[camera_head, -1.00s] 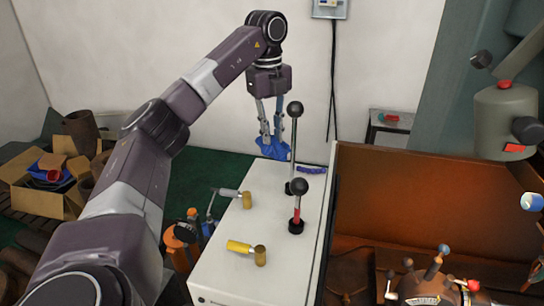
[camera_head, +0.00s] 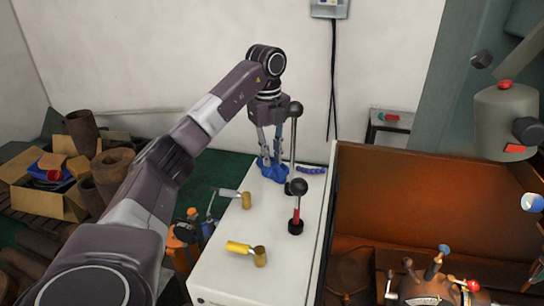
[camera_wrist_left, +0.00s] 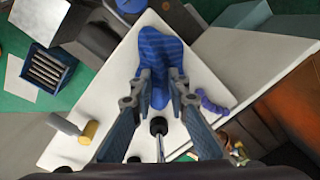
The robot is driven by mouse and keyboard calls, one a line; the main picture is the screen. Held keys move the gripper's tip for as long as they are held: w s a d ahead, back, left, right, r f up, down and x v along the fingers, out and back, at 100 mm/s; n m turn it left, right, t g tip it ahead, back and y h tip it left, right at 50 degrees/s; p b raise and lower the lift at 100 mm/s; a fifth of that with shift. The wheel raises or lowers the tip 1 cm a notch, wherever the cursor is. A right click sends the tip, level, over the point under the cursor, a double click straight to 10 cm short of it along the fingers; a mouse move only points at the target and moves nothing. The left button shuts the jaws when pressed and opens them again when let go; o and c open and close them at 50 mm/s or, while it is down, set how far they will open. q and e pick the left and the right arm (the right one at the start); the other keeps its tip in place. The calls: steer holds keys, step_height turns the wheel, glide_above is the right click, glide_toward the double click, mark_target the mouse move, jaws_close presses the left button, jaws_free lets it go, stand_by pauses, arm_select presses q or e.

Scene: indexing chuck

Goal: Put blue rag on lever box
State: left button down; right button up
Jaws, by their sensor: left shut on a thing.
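The blue rag (camera_head: 272,170) hangs from my left gripper (camera_head: 271,155) at the far end of the white lever box (camera_head: 235,265). The gripper points down and is shut on the rag. In the left wrist view the rag (camera_wrist_left: 158,55) bunches between the fingertips (camera_wrist_left: 160,80) and spreads over the white top (camera_wrist_left: 125,65). The rag's lower edge is at the level of the box top; I cannot tell how firmly it rests there. My right gripper is not in view.
Brass-ended handles (camera_head: 247,200) (camera_head: 260,257) lie on the box's left side. A purple coiled item (camera_head: 311,169) sits at its back edge. A brown machine tray (camera_head: 430,200) adjoins at right. A cardboard box (camera_head: 45,195) and rusty pipes stand at left.

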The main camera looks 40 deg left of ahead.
arm_select(q)
steer(key=c, duration=1.8)
jaws_free()
steer(key=shift+c, duration=0.2)
steer(key=shift+r, duration=0.1)
step_height(320, 180, up, 12)
steer(key=shift+s, duration=0.4)
